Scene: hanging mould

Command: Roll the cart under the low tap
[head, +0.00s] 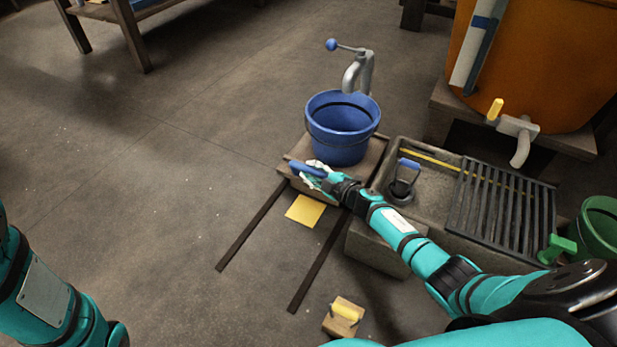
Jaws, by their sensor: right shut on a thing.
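The cart (300,151) is a low wooden platform at the far end of two dark floor rails. A blue bucket (338,146) stands upright on it. A grey tap (357,72) with a blue ball lever shows just behind and above the bucket, its spout seen over the bucket's far rim; I cannot tell the exact gap. My right gripper (314,174) is shut on the blue bar handle (303,168) at the cart's near left side and partly hides it. My left arm shows at the lower left, but its gripper is out of view.
A stone trough (436,161) with a dark grate (500,205) lies right of the rails. An orange barrel (560,60) bears a yellow-levered tap (517,132). A yellow square (305,211) and a small wooden block (343,318) lie near the rails. Floor at left is clear.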

